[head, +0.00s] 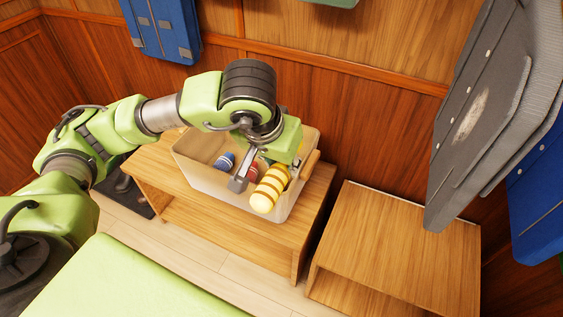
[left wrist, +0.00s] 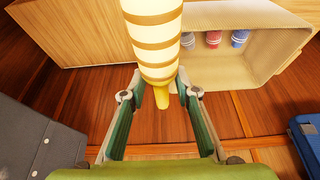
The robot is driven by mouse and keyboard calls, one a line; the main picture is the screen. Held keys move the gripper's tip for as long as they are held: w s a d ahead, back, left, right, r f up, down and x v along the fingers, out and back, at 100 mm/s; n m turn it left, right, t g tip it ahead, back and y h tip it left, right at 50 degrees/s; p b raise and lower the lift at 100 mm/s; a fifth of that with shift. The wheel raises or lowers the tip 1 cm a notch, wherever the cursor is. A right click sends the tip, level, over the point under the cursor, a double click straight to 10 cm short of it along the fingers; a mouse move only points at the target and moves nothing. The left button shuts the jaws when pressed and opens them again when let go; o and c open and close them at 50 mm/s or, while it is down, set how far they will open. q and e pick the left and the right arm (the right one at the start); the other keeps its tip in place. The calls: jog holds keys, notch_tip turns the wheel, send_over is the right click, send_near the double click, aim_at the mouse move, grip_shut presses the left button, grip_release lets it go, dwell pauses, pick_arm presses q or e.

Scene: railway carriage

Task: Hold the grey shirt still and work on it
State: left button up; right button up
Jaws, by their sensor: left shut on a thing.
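The grey shirt (head: 480,120) hangs at the right of the head view, with a pale worn-looking patch on its front. A grey edge, seemingly the same shirt, shows at the lower left of the left wrist view (left wrist: 40,145). My left gripper (left wrist: 162,90) is shut on the narrow yellow end of a cream-and-yellow striped piece (left wrist: 155,40). In the head view this striped piece (head: 270,188) is over the front part of a beige bin, well apart from the shirt. My right gripper is in neither view.
The beige bin (head: 188,160) stands on a wooden bench (head: 235,235) and holds a blue striped piece (head: 225,161) and a red one (head: 252,168). A bare wooden stand (head: 400,240) is below the shirt. Blue garments hang at the back (head: 163,28) and far right (head: 538,195).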

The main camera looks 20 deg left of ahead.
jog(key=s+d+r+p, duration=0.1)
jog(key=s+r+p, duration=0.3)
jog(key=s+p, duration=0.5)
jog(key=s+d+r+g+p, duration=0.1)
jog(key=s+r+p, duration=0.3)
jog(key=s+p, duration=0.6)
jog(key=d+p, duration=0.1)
jog(key=p, duration=0.7)
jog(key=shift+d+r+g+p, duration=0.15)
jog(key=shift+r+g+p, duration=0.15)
jog(key=shift+p, duration=0.1)
